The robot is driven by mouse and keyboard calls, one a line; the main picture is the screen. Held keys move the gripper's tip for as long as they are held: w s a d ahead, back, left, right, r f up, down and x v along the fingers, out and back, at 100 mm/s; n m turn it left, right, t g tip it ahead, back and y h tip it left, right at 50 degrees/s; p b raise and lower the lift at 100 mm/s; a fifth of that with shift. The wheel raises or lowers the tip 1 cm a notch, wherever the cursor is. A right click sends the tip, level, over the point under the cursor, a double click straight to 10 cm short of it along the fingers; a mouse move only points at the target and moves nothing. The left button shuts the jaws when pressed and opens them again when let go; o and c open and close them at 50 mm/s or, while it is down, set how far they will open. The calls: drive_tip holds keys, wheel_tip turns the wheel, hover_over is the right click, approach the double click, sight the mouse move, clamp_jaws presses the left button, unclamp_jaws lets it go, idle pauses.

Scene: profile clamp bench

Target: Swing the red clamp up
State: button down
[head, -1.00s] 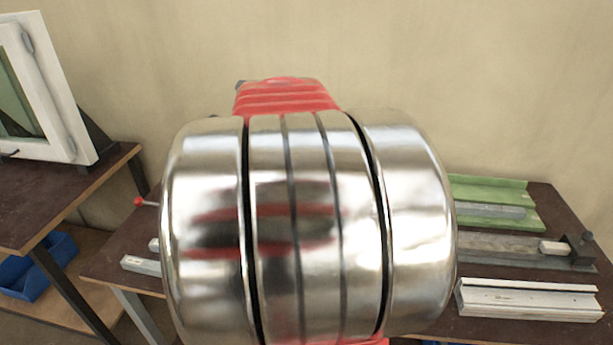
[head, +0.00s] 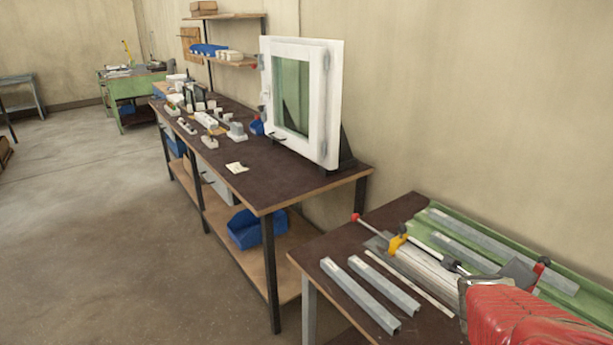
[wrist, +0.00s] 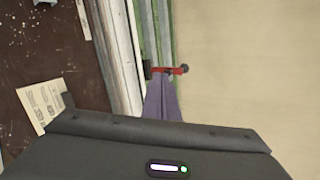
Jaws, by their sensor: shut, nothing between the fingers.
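The red clamp (head: 541,268) is at the right of the near bench in the head view, a small red and black piece beside the green profile. In the wrist view the red clamp (wrist: 176,71) is a short red bar lying across the picture, with a dark knob at its right end. My gripper (wrist: 162,76) is shut and empty, its fingertips right at the clamp's bar. I cannot tell whether they touch it. My red arm hides part of the bench around the clamp in the head view.
A yellow clamp (head: 397,243) and a red-knobbed rod (head: 356,218) are at the bench's left. Loose grey profiles (head: 362,294) lie in front. A white window frame (head: 330,105) stands on the neighbouring bench. A paper sheet (wrist: 45,104) lies in the wrist view.

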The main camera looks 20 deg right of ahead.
drive_tip(key=shift+s+d+r+n+g+h, duration=0.3)
drive_tip(key=shift+s+d+n, duration=0.1)
drive_tip(key=shift+s+n, duration=0.2)
drive_tip(key=shift+s+d+r+n+g+h, duration=0.35)
drive_tip(key=shift+s+n, duration=0.1)
drive_tip(key=shift+n, duration=0.15)
drive_tip(key=shift+d+f, duration=0.1)
